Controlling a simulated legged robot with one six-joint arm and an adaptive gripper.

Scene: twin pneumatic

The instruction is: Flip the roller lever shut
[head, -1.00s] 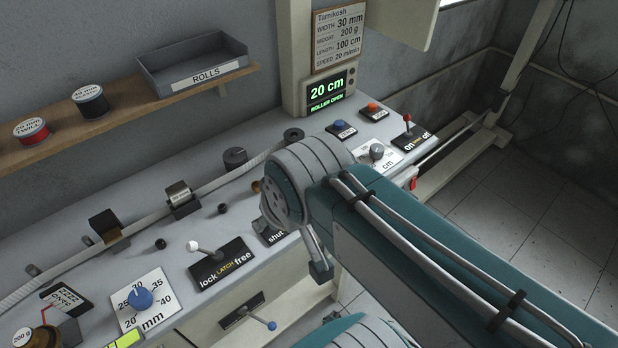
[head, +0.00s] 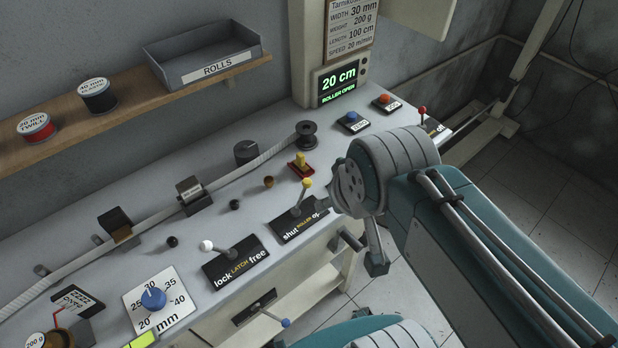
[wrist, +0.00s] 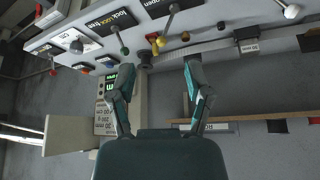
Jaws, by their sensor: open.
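The roller lever (head: 303,195) is a grey stem with a yellow knob, on a black plate (head: 299,225) marked "shut ROLLER" with the rest partly covered. The lever leans up and slightly right in the head view. A small screen (head: 339,83) reads "ROLLER OPEN". In the wrist view, which looks upside down, the yellow knob (wrist: 161,41) shows above the gap between my fingers. My gripper (wrist: 157,64) is open and empty, its two fingers spread, with no visible contact with the lever.
The white-knobbed latch lever (head: 217,250) stands left of the roller plate. A yellow-and-red piece (head: 301,165) and a dark spool (head: 306,134) are behind it. A blue-tipped lever (head: 270,316) is on the front face. Pale tape runs along the back.

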